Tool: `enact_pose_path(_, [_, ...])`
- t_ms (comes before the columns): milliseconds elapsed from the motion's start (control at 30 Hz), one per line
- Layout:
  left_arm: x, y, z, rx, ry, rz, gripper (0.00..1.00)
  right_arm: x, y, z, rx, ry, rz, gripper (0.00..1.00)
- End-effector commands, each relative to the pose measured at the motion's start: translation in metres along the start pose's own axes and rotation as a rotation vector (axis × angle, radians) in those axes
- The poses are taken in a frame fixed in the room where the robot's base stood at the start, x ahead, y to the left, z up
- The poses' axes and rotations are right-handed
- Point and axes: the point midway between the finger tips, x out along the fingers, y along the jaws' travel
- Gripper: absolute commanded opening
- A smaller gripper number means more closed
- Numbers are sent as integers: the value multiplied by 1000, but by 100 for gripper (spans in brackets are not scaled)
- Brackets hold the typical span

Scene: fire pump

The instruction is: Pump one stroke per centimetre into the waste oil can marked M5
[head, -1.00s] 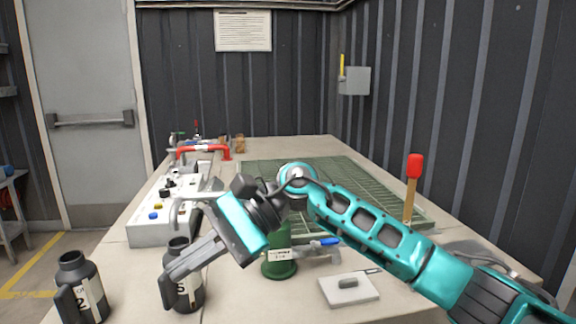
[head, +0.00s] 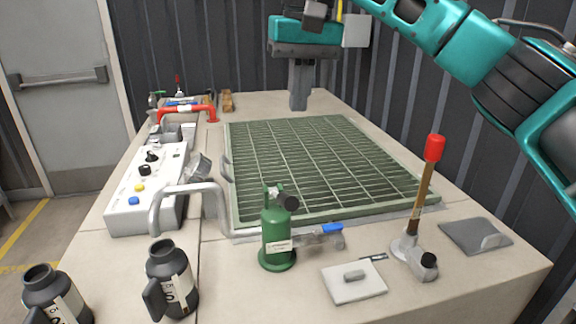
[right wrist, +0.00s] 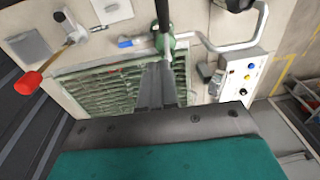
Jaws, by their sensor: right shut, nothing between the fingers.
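Two dark cans stand at the front left in the head view. The nearer-centre can (head: 170,282) has a label that seems to read 5, only partly legible. The left can (head: 52,297) has a label that seems to read 2. A bent grey pipe (head: 190,188) has its downturned end just behind the nearer-centre can. A lever (head: 423,186) with a red grip stands tilted on a grey base at the right; its grip also shows in the right wrist view (right wrist: 28,82). My right gripper (head: 299,106) is shut and empty, raised over the back of the bench, away from these. My left gripper is out of view.
A green bottle (head: 276,236) stands before the green grating (head: 310,165). A white plate (head: 354,282) and grey sheet (head: 475,236) lie at the front right. A control box (head: 145,205) is at the left, with a red pipe (head: 188,108) behind it.

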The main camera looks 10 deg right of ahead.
Motion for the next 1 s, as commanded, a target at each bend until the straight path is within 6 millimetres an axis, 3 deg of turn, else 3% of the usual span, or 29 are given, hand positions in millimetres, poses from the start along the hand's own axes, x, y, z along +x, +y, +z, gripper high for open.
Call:
enact_pose_path(233, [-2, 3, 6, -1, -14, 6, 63, 2, 0, 0, 0, -1, -2, 0])
enact_pose_path(367, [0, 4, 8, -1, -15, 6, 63, 13, 0, 0, -1, -1, -3, 0])
enact_pose_path(800, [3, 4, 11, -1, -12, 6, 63, 102, -1, 1, -1, -4, -3, 0])
enact_pose_path(1000, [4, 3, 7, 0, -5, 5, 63, 124, -4, 15, -1, 0, -3, 0])
